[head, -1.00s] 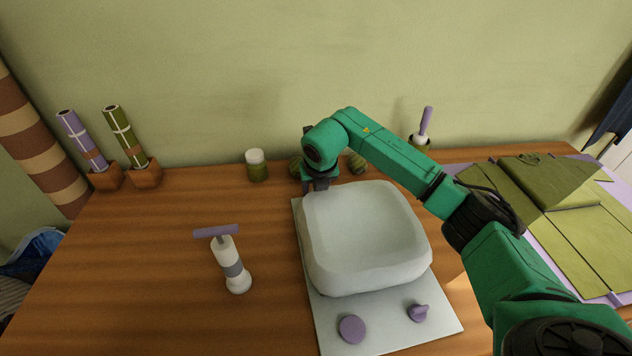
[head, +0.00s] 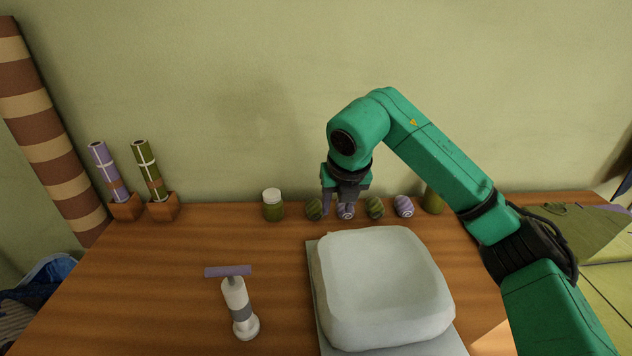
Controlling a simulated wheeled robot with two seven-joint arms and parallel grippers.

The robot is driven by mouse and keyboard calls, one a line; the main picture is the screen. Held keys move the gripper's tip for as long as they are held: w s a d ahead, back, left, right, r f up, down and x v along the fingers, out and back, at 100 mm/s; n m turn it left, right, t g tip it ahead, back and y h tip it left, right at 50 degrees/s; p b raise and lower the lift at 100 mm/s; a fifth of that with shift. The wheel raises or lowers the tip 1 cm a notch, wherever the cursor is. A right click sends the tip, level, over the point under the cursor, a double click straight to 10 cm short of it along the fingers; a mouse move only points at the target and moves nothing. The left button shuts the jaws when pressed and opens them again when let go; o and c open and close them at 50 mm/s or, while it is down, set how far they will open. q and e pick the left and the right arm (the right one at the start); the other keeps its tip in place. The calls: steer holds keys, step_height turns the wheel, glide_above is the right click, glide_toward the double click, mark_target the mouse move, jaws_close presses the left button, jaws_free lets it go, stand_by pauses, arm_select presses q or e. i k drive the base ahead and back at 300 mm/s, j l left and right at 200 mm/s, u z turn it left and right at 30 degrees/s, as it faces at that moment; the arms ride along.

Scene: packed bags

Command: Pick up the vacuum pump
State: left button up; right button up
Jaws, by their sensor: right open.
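The vacuum pump (head: 240,311) stands on the table at the lower left of the head view. It has a white body with a grey band and a purple T-shaped handle on top. My right gripper (head: 345,207) is open at the back of the table, behind the white bag and to the right of and beyond the pump. It points down in front of a small striped ball, and I cannot tell whether it touches it. My left gripper is not in view.
A puffy white bag (head: 385,285) lies on a grey plate (head: 322,335) right of the pump. Several striped balls (head: 375,208) and a green jar (head: 273,206) line the back. Rolled tubes in holders (head: 163,207) stand back left. Table around the pump is clear.

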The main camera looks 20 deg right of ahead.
mark_target(246, 324)
steer(key=k, duration=2)
